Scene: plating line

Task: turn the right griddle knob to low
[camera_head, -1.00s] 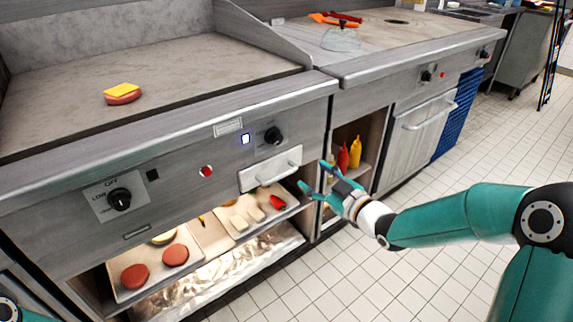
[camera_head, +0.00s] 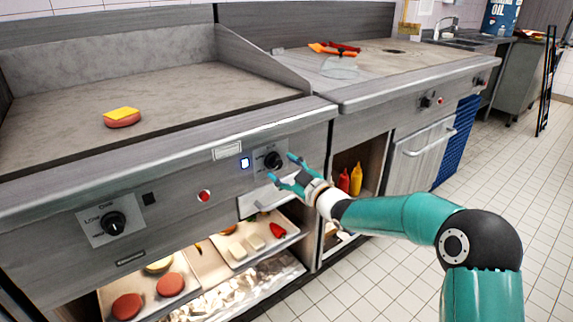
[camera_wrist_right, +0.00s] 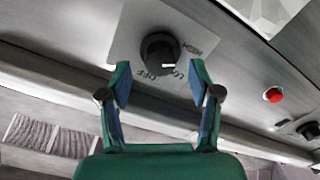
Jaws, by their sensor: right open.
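The right griddle knob (camera_head: 273,161) is a black round knob on the steel front panel, right of a small blue-lit switch (camera_head: 245,163). In the right wrist view the knob (camera_wrist_right: 160,50) is ahead of the fingertips, on a plate with OFF, LOW and HIGH lettering. A short white mark shows on its face; its exact setting is hard to tell. My right gripper (camera_head: 281,168) is open and empty, close in front of the knob. In the wrist view its teal fingers (camera_wrist_right: 160,73) are apart, with the knob beyond the gap. My left gripper is out of view.
The left griddle knob (camera_head: 113,223) and a red light (camera_head: 204,196) are on the same panel. A patty with cheese (camera_head: 122,117) lies on the griddle. Trays of food (camera_head: 228,262) are on the shelf below.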

